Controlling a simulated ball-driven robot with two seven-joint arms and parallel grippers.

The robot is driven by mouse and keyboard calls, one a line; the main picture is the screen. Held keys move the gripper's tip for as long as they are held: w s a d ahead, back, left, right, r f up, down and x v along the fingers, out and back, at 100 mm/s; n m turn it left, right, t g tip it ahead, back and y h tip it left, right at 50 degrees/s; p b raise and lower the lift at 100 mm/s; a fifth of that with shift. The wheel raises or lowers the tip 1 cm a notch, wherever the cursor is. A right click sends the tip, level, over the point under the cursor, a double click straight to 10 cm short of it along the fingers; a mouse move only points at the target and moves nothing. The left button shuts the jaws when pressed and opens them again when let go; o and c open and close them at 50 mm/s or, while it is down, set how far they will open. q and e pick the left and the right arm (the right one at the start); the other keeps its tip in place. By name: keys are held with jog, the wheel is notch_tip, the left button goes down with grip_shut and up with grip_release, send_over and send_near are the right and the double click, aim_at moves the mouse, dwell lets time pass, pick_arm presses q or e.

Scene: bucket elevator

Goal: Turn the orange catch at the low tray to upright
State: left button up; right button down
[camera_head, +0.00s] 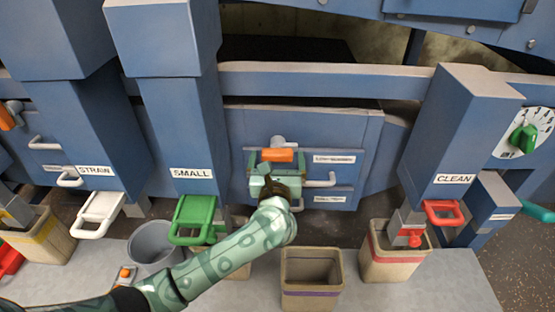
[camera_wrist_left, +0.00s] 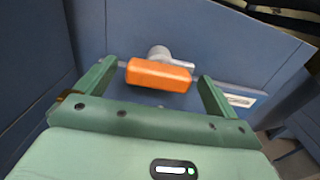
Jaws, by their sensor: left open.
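The orange catch (camera_head: 277,155) is on the blue front panel in the middle of the head view, with its orange bar lying roughly level. In the left wrist view the orange catch (camera_wrist_left: 159,75) shows as a bar on a grey round pivot (camera_wrist_left: 160,53), slightly tilted down to the right. My left gripper (camera_head: 268,178) is just below and in front of the catch in the head view. In the left wrist view the left gripper (camera_wrist_left: 155,85) is open, with its two green fingers apart on either side of the bar. Contact cannot be told. My right gripper is not seen.
Chutes marked SMALL (camera_head: 192,173) and CLEAN (camera_head: 454,179) flank the panel. A beige bin (camera_head: 311,270), a grey bucket (camera_head: 154,246) and a red-banded bin (camera_head: 394,262) stand below.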

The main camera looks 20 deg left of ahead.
pick_arm(q)
jog(key=shift+w+a, duration=0.1)
jog(key=shift+w, duration=0.2)
jog(key=c, duration=1)
